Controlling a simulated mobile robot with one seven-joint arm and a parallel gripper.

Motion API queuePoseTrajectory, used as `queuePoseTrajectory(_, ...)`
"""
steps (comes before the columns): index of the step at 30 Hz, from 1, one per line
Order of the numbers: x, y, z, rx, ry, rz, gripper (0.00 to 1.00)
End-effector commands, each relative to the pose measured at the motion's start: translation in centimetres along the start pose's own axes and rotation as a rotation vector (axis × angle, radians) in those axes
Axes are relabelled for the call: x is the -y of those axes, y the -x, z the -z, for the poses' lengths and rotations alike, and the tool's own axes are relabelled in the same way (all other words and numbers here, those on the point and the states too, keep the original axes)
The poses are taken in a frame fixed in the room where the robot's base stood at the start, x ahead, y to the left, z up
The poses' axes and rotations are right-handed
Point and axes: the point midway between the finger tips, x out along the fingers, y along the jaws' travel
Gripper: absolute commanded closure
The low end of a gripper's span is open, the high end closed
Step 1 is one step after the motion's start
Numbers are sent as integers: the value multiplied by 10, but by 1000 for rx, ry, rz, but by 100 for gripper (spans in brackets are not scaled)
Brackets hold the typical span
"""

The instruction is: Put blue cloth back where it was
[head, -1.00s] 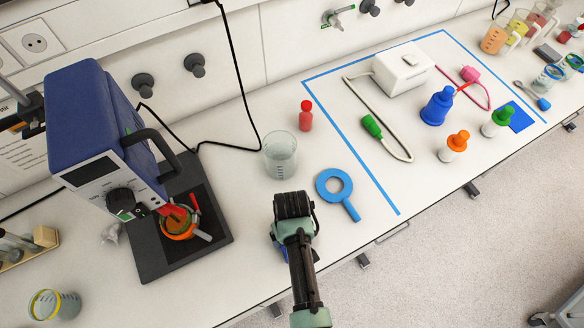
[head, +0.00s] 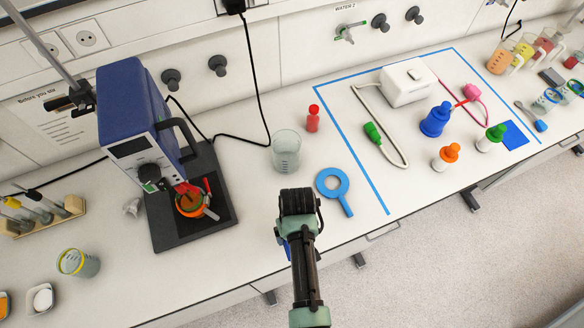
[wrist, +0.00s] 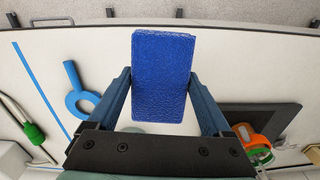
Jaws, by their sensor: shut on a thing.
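My gripper (wrist: 160,84) is shut on the blue cloth (wrist: 163,60), a thick blue rectangular piece with a textured surface. It is held between the two fingers over the pale bench. In the head view my arm's end is over the bench's front part, left of the blue ring-shaped tool; the fingers and most of the cloth are hidden behind my arm. A flat blue square (head: 516,135) lies on the bench at the right, beside the green-topped bottle (head: 491,139), inside the blue tape outline (head: 371,180).
Left is a blue device (head: 140,120) on a dark base. Orange-topped (head: 446,158) and blue (head: 436,121) bottles and a white box (head: 407,84) stand inside the tape.

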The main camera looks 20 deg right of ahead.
Motion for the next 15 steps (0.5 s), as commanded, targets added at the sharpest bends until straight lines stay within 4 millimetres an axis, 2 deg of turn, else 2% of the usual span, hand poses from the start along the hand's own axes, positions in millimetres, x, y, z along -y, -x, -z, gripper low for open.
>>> queuePoseTrajectory(10, 1, -2, 1, -1, 1, 0, 100)
queuePoseTrajectory(15, 14, -14, 9, -4, 10, -1, 100)
